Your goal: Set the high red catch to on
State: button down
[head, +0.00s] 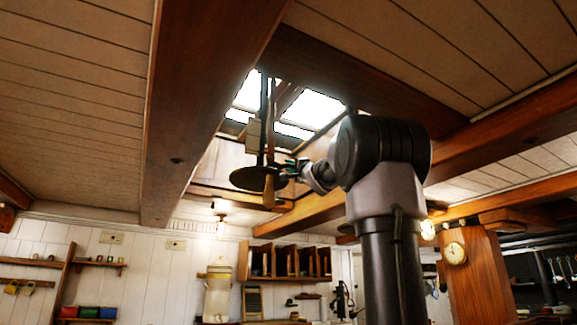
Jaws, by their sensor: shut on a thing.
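My gripper (287,170) is raised high, just below the skylight opening. Its fingers are at the right side of a dark hanging fitting, which has long rods and a round dark disc (254,179) low down. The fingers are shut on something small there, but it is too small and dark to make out. I cannot pick out a red catch in this view. The fingers and the fitting may hide it, so its position cannot be told.
Heavy wooden ceiling beams (205,95) run close to my arm. The bright skylight (310,108) is above the gripper.

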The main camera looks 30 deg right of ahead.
jog(key=shift+d+f+m+h, duration=0.15)
jog(key=shift+d+m+h, duration=0.15)
jog(key=shift+d+h, duration=0.15)
jog(key=c, duration=0.6)
grip_release()
jog(key=shift+s+d+y, duration=0.1)
jog(key=shift+d+y, duration=0.05)
jog(key=shift+y, duration=0.1)
jog(key=shift+c, duration=0.2)
jog(key=shift+a, duration=0.2)
jog(key=shift+s+f, duration=0.15)
jog(key=shift+s, duration=0.15)
jog(key=v, duration=1)
jog(key=shift+d, duration=0.1)
